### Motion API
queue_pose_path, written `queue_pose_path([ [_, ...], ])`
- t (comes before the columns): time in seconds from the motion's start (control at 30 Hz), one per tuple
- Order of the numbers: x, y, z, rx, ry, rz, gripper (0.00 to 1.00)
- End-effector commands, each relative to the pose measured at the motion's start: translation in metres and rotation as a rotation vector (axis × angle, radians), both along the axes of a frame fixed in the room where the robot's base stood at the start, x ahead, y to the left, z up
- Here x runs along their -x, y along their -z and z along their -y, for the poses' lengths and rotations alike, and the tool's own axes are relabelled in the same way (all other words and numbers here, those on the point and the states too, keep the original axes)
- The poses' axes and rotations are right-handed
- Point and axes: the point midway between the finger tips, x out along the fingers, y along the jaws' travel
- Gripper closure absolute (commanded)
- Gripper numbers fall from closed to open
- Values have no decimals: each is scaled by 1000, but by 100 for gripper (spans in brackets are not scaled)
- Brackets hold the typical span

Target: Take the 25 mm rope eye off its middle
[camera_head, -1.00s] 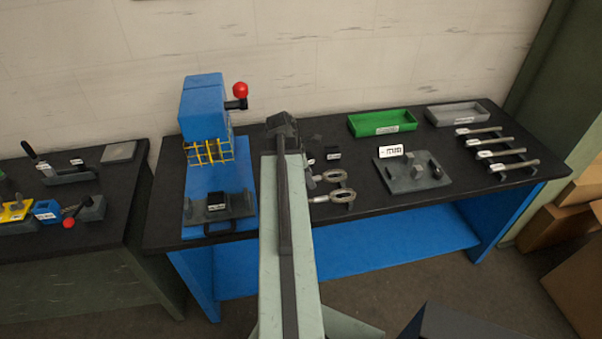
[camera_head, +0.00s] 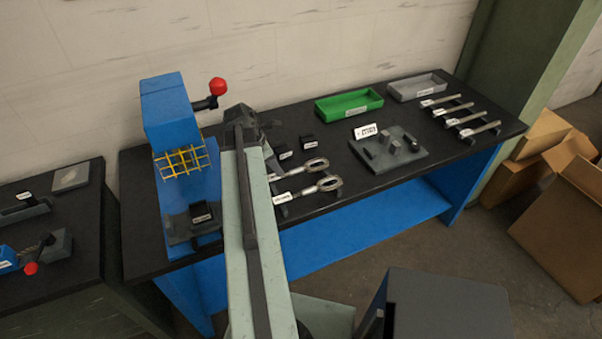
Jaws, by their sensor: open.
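Two grey rope eyes lie on small dark rests on the black bench, just right of my arm. The far rope eye (camera_head: 314,164) is partly hidden by my arm at its left end. The near rope eye (camera_head: 329,184) has a white label on its shank. I cannot read which one is 25 mm. My gripper (camera_head: 243,119) is at the end of my arm, above the bench and left of the rope eyes. It is open, and its fingertips are mostly hidden by the arm. It touches neither rope eye.
A blue press (camera_head: 170,112) with a yellow guard and red-knobbed lever stands left of my gripper. A grey plate (camera_head: 412,160) with pegs lies right of the rope eyes. A green tray (camera_head: 348,104), a grey tray (camera_head: 417,87) and several labelled rods (camera_head: 468,118) are farther right.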

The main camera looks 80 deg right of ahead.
Motion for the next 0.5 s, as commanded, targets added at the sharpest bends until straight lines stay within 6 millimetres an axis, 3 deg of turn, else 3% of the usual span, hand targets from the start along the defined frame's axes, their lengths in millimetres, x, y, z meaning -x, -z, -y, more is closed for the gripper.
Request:
queue_pose_path([
  [0.3, 17, 46, 14, 1, 1, 1, 58],
  [0.5, 19, 43, 15, 1, 0, 1, 58],
])
